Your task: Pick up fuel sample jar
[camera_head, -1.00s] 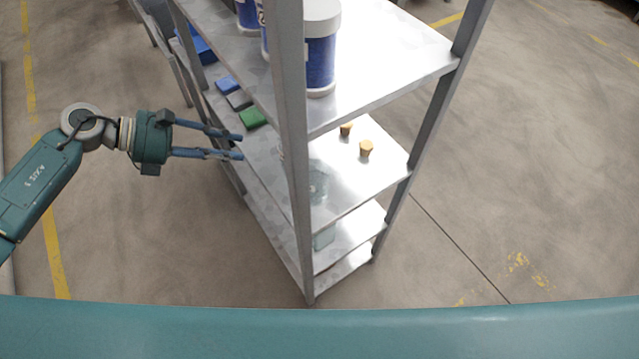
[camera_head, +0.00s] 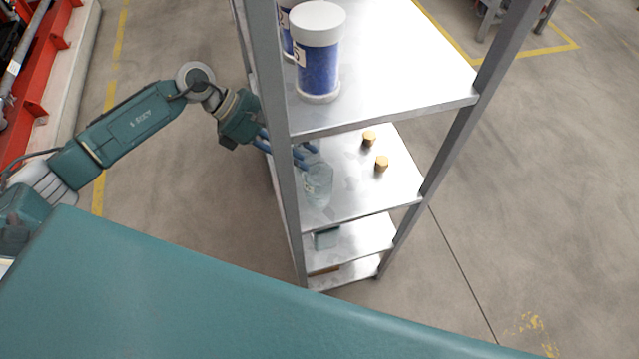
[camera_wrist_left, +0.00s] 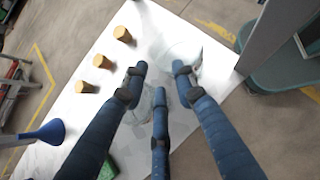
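A clear glass jar (camera_head: 318,186), taken to be the fuel sample jar, stands near the front post on the shelf board below the blue-filled containers. My left gripper (camera_head: 306,157) reaches in from the left behind the front post, its blue fingers just behind the jar in the picture. In the left wrist view the gripper's fingers (camera_wrist_left: 159,80) are spread apart. Faint clear glass (camera_wrist_left: 180,50) shows beyond the fingertips there; its outline is hard to make out, and I cannot tell whether they touch it. My right gripper is not in view.
Cork-coloured stoppers (camera_head: 381,163) stand on the same board, right of the jar; several show in the wrist view (camera_wrist_left: 102,61). The grey front post (camera_head: 275,130) stands close to my gripper. A white-lidded blue container (camera_head: 318,65) is on the board above.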

